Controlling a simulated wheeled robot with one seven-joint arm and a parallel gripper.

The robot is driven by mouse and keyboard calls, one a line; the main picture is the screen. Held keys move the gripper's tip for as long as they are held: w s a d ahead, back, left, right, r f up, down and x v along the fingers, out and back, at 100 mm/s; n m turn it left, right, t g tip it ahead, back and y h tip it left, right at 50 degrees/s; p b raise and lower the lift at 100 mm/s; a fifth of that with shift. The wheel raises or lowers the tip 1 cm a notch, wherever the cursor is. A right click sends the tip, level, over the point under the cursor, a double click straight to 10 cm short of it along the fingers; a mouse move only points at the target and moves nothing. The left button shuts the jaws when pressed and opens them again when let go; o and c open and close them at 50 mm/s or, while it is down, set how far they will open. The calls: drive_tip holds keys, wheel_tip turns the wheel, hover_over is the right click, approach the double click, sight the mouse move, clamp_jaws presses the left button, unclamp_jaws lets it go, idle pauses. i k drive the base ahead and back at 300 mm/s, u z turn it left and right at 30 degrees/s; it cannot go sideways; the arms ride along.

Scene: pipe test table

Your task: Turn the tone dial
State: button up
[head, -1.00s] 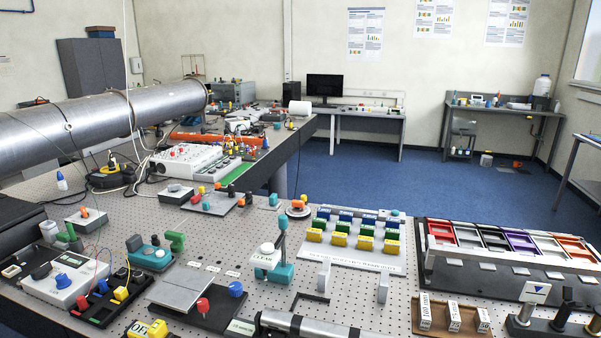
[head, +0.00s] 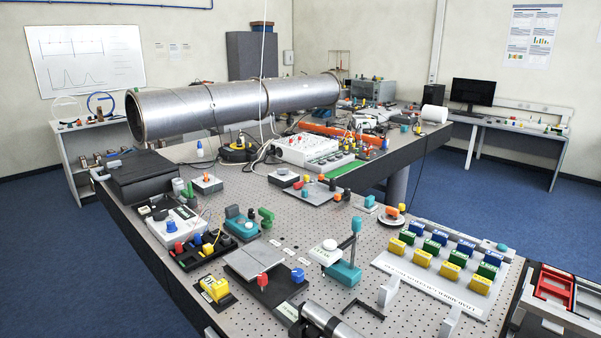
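No dial that I can read as marked "tone" shows; the labels are too small to read. A grey-white box (head: 186,222) at the left of the near table has a blue knob (head: 171,227) and a black knob on its top. A black base (head: 272,286) nearer the front carries a red knob (head: 262,280) and a blue knob (head: 297,274) beside a grey plate. I cannot tell which of these knobs is the tone dial.
A large metal pipe (head: 225,105) lies across the back of the long table. A teal stand (head: 345,272), a board of coloured blocks (head: 400,268) and a silver tube (head: 322,318) occupy the front. Blue floor (head: 60,215) is open at the left.

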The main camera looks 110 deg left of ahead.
sight(283, 172)
drive_tip(key=i, duration=2.7)
drive_tip(key=u, duration=2.35)
drive_tip(key=i, duration=4.65)
drive_tip(key=u, duration=2.4)
drive_tip(key=i, duration=1.35)
